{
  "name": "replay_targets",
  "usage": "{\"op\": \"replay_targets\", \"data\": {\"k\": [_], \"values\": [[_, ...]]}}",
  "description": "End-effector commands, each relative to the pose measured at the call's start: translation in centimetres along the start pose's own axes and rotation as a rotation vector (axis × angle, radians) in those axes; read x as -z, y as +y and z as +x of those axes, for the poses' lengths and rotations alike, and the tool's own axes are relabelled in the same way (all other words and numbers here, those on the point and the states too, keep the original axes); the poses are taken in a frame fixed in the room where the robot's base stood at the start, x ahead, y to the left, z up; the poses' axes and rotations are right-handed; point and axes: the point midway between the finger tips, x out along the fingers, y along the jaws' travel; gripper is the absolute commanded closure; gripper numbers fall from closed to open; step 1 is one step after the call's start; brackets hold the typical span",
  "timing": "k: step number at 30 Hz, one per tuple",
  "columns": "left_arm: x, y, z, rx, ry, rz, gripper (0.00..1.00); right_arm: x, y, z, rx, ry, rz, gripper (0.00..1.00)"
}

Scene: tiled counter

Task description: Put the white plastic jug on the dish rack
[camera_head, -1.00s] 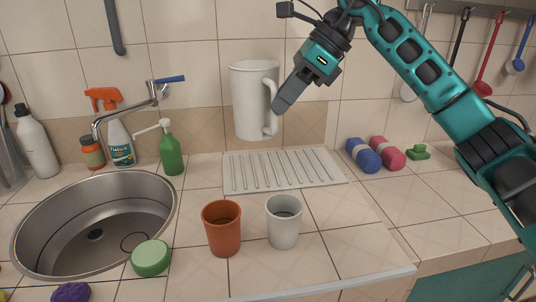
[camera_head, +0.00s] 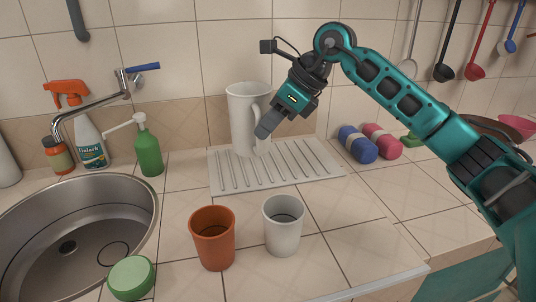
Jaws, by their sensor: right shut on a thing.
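The white plastic jug (camera_head: 243,118) is upright at the back of the white ribbed dish rack (camera_head: 290,177), with its handle to the right. Its base appears at or just above the rack's back left part; I cannot tell whether it touches. My right gripper (camera_head: 264,130) comes in from the right and is shut on the jug's handle. My left gripper is not in view.
An orange cup (camera_head: 213,240) and a white cup (camera_head: 283,226) stand in front of the rack. A green soap bottle (camera_head: 149,150) and the sink (camera_head: 70,235) are to the left. Blue (camera_head: 358,146) and pink (camera_head: 382,141) rolled bundles lie to the right.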

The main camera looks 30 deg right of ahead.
Motion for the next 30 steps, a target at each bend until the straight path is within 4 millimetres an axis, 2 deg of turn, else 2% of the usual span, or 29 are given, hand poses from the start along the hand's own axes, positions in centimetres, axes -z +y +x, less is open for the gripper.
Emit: {"op": "replay_targets", "data": {"k": [14,27,28,30], "values": [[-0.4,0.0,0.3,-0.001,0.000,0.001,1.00,3.4,0.0,4.7,-0.001,-0.001,-0.001,1.00],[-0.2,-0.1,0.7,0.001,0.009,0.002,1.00,3.8,0.0,5.4,0.001,-0.002,-0.003,1.00],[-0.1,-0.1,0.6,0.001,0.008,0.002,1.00,3.8,0.0,5.3,0.000,-0.001,-0.002,0.83],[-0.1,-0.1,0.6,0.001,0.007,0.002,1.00,3.8,0.0,5.3,0.000,0.000,-0.002,0.77]]}}
